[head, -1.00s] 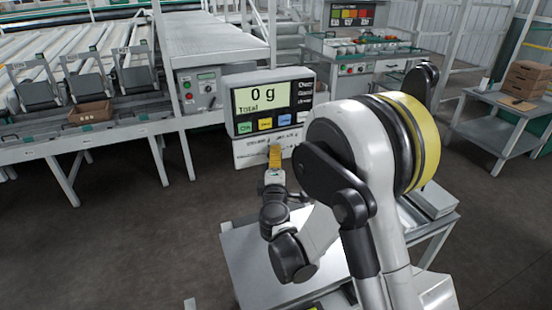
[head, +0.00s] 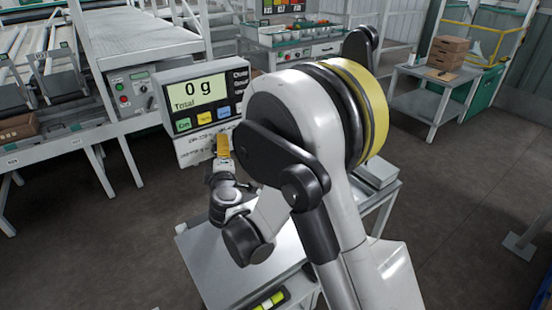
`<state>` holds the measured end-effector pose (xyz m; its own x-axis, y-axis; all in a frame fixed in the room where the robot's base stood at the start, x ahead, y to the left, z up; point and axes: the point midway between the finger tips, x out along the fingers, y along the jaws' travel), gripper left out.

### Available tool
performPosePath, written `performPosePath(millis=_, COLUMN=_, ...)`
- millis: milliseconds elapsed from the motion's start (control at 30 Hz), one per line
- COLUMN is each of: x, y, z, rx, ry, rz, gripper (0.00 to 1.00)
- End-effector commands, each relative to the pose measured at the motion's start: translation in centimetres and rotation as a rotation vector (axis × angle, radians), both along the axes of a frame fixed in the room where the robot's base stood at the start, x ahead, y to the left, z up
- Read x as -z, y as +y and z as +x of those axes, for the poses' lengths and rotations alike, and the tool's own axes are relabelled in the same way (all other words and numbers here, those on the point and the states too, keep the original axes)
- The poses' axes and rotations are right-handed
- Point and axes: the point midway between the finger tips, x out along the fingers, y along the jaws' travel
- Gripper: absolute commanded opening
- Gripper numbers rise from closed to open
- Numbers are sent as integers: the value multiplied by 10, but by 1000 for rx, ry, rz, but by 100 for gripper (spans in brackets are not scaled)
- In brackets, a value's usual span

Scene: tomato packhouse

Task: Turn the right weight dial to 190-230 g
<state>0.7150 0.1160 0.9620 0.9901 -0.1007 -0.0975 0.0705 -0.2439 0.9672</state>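No dial that I can identify as the right weight dial shows clearly. A grey control box (head: 135,89) under the conveyor platform, left of centre, has a small green display and small knobs or buttons, too small to read. My gripper (head: 222,146) has orange-yellow fingers and points away from me, in front of the lower part of the scale display. Its fingers appear as one narrow shape, so I cannot tell if they are open or shut. I see nothing held. The scale display (head: 198,93) reads 0 g, Total.
A steel-topped table (head: 215,265) stands below my arm. A bench (head: 278,38) with trays of tomatoes and a control panel (head: 308,52) stands at the back. Cardboard boxes (head: 446,52) sit on a side table at right. The floor at right is mostly open.

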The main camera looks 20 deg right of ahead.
Motion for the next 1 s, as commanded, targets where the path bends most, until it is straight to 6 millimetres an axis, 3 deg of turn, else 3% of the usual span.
performPosePath(millis=500, x=-5, y=-2, z=-2, rx=1, ry=172, rz=604, gripper=62)
performPosePath(millis=1000, x=-40, y=-6, z=-107, rx=10, ry=175, rz=600, gripper=62)
